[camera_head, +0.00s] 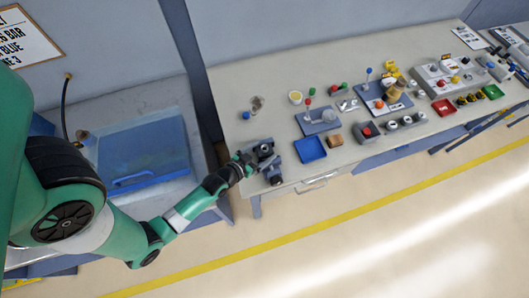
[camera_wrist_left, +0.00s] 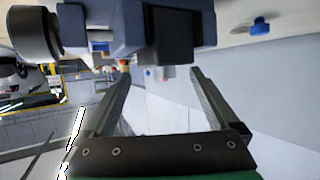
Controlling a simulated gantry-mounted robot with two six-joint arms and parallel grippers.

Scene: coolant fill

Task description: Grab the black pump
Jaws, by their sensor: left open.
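A dark pump (camera_head: 265,151) with a black round part and blue-grey blocks sits at the front left corner of the long workbench. In the left wrist view, a dark body that looks like the same pump (camera_wrist_left: 135,28) spans the top, with a black cylinder (camera_wrist_left: 32,34) at its left end. My left gripper (camera_head: 250,160) is right beside the pump in the head view; contact cannot be told. In the left wrist view its two fingers (camera_wrist_left: 160,74) are spread apart, with nothing seen gripped between them. The fingertips partly overlap the pump in the head view. My right gripper is not in view.
A blue tray (camera_head: 310,149) and a blue-based fixture (camera_head: 318,121) stand right of the pump. Several small parts, a red tray (camera_head: 443,107) and a grey machine (camera_head: 440,78) lie farther right. A blue knob (camera_head: 246,115) is behind.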

